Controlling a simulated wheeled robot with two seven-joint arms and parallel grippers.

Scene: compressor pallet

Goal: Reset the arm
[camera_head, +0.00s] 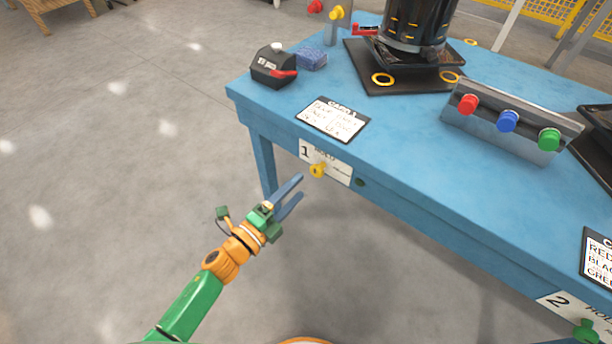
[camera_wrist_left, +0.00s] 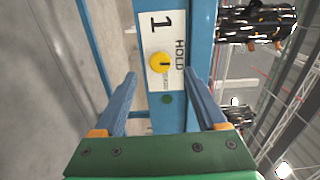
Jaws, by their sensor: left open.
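My left arm comes in from the lower left in the head view. Its left gripper (camera_head: 294,190) has two blue fingers apart with nothing between them, just in front of the table's front edge. In the left wrist view the open left gripper (camera_wrist_left: 163,90) faces a yellow knob (camera_wrist_left: 159,62) on a white plate marked 1 and HOLD. The yellow knob (camera_head: 317,170) shows on the table front in the head view, slightly beyond the fingertips and apart from them. My right gripper is not in view.
The blue table (camera_head: 400,140) bears a card (camera_head: 333,119), a black box with a red lever (camera_head: 273,66), a blue sponge (camera_head: 312,59), a panel of red, blue and green buttons (camera_head: 509,122) and a black compressor (camera_head: 416,28). A green knob (camera_head: 585,331) sits at lower right. Floor at left is clear.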

